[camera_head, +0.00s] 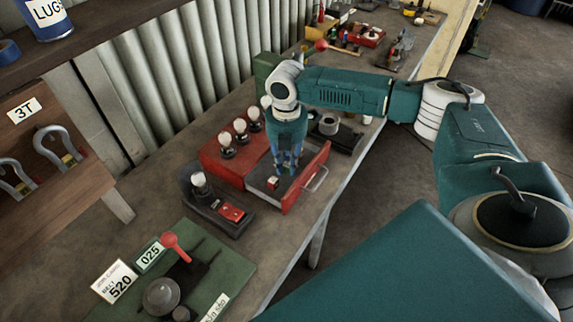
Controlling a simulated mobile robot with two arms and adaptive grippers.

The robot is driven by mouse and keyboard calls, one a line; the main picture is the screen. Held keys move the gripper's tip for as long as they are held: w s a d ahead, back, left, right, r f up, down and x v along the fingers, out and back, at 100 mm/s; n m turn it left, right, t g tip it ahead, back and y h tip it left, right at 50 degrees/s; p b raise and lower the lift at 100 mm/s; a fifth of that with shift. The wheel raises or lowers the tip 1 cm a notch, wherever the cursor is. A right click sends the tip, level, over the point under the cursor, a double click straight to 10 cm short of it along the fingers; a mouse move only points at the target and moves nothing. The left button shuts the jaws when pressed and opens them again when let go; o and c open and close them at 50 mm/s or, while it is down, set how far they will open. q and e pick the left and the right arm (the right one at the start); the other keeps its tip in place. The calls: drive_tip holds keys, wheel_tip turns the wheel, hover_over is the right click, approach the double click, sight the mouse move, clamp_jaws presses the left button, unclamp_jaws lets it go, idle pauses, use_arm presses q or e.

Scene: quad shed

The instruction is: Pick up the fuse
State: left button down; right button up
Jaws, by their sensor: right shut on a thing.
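My right gripper (286,168) points down into the open drawer (262,186) of a red box (225,160) on the bench. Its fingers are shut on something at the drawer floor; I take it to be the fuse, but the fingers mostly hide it. A small red and white piece (272,183) shows beside the fingertips, and I cannot tell whether it is part of what is held. The drawer's red front (306,178) with its handle stands just right of the fingers. My left gripper is out of view.
Several white bulbs (240,126) stand on the red box. A dark unit with a bulb and a red switch (232,213) sits in front. A green board with a red-knobbed lever (170,241) lies nearer. Corrugated metal (165,75) backs the bench; bare bench shows at front.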

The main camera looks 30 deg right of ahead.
sight(286, 163)
wheel_tip(286, 163, up, 20)
drive_tip(key=b, duration=0.3)
drive_tip(key=s+a+f+m, duration=0.5)
drive_tip(key=s+a+m, duration=0.1)
drive_tip(key=m, duration=0.5)
drive_tip(key=s+a+f+m+b, duration=0.1)
drive_tip(key=s+a+f+m, duration=0.3)
drive_tip(key=s+a+m, duration=0.3)
drive_tip(key=s+m, duration=0.2)
drive_tip(key=m, duration=0.2)
drive_tip(key=shift+a+f+m, duration=0.25)
drive_tip(key=shift+f+m, duration=0.05)
drive_tip(key=shift+f, duration=0.1)
